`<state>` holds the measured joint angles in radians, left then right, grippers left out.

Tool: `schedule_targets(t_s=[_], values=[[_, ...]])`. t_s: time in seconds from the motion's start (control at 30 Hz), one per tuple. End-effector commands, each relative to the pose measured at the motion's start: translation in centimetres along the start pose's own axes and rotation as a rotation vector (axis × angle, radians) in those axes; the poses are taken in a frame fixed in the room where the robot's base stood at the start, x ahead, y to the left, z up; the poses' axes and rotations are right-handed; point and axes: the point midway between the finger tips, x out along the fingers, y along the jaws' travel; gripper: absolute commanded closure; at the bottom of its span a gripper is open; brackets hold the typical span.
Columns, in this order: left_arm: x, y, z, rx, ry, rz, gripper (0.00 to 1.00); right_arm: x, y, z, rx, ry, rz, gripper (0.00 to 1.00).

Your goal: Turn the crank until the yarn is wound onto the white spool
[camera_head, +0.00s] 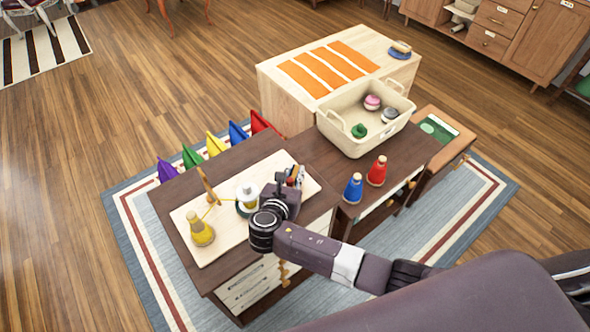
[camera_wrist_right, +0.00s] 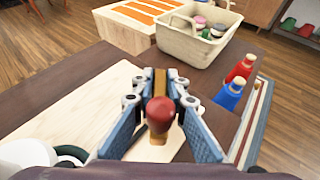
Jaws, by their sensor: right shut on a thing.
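The white spool (camera_head: 247,188) stands on a pale wooden board (camera_head: 215,262), with a yellowish patch on its side. A yellow yarn cone (camera_head: 202,232) stands at the board's left end. A thin yellow strand runs from it past a wooden guide post (camera_head: 207,186) toward the spool. My right gripper (camera_head: 281,186) is over the board just right of the spool. In the right wrist view its blue-padded fingers are shut on the crank's red knob (camera_wrist_right: 160,112). The rest of the crank is mostly hidden. My left gripper is out of view.
A blue bottle-shaped cone (camera_head: 353,188) and a red one (camera_head: 377,170) stand on the dark tabletop to the right. A cream basket (camera_head: 352,135) with yarn balls is behind them.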

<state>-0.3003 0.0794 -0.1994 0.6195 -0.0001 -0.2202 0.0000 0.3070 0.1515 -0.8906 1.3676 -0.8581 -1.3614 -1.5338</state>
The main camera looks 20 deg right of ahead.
Motion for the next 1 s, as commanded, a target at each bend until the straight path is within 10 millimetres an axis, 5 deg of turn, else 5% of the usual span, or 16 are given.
schedule_targets(t_s=[0.4,1.0], values=[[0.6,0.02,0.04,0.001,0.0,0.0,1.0,0.04,0.1,-0.07,0.095,0.001,-0.227,1.0],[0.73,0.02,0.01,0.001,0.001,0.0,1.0,0.09,-0.03,0.02,0.117,0.0,-0.28,1.0]])
